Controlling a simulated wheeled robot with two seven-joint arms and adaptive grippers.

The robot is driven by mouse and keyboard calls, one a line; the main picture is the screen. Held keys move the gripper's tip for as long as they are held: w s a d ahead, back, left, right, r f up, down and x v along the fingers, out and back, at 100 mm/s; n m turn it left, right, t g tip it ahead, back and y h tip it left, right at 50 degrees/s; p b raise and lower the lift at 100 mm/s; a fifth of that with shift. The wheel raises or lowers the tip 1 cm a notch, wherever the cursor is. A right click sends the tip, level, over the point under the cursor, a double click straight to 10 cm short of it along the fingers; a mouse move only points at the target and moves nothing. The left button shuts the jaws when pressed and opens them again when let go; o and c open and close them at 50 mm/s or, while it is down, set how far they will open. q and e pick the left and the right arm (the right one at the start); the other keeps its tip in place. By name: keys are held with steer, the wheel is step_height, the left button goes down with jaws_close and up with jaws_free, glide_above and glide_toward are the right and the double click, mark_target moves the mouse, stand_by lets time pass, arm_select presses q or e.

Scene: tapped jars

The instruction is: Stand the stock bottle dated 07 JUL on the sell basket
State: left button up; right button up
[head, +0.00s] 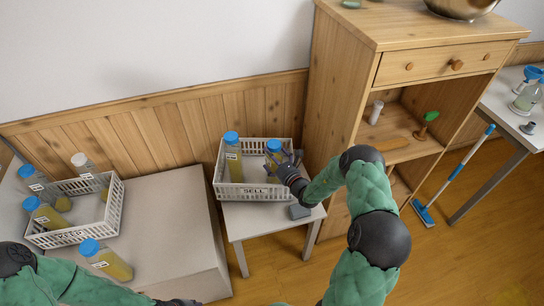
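The sell basket (254,190) is a white slatted crate marked SELL, on a small grey table. A blue-capped bottle with yellow liquid (233,160) stands upright at its left. A second blue-capped bottle (274,147) stands at its right, partly hidden by my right gripper (279,166). The fingers are right at this bottle; I cannot tell whether they grip it. Bottle dates are too small to read. My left gripper (180,302) is at the bottom edge, mostly cut off, away from the bottles.
A second white basket (70,232) on the left bench has several bottles in and around it. A small grey block (299,211) lies beside the sell basket. A wooden cabinet (350,90) rises close on the right.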

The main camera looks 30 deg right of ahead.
steer(key=s+p, duration=0.2)
steer(key=s, duration=0.5)
steer(key=shift+s+d+p, duration=0.3)
steer(key=shift+p, duration=0.05)
stand_by(1.2)
steer(key=shift+s, duration=0.1)
stand_by(0.3)
steer(key=s, duration=1.2)
steer(key=shift+d, duration=0.45)
